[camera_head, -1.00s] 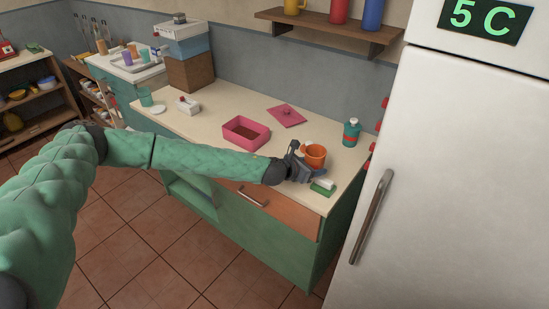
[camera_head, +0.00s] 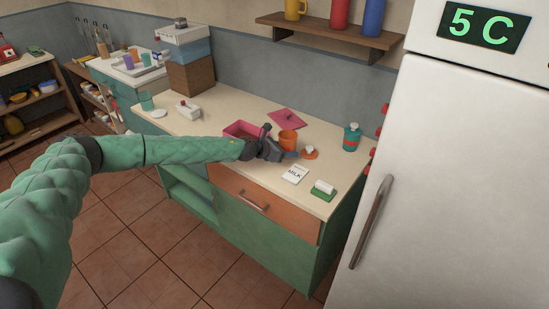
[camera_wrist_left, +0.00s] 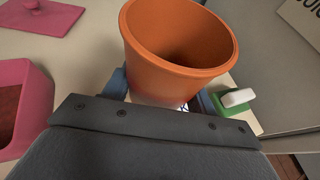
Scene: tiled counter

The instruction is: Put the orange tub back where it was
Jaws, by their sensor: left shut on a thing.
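The orange tub (camera_head: 288,139) is upright and open at the top, near the middle of the counter in the head view. My left gripper (camera_head: 273,150) is shut on it from the left. In the wrist view the orange tub (camera_wrist_left: 180,50) stands between the two blue-grey fingers and looks empty, though its bottom is not fully visible. I cannot tell whether its base touches the counter. An orange lid (camera_head: 312,155) with a pale knob lies just right of the tub. My right gripper is not in view.
A pink tub (camera_head: 236,129) is behind my left wrist, and a pink lid (camera_head: 287,119) lies farther back. A white MILK card (camera_head: 295,175) and a green block with a white top (camera_head: 322,190) lie in front. A teal bottle (camera_head: 351,138) stands at right.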

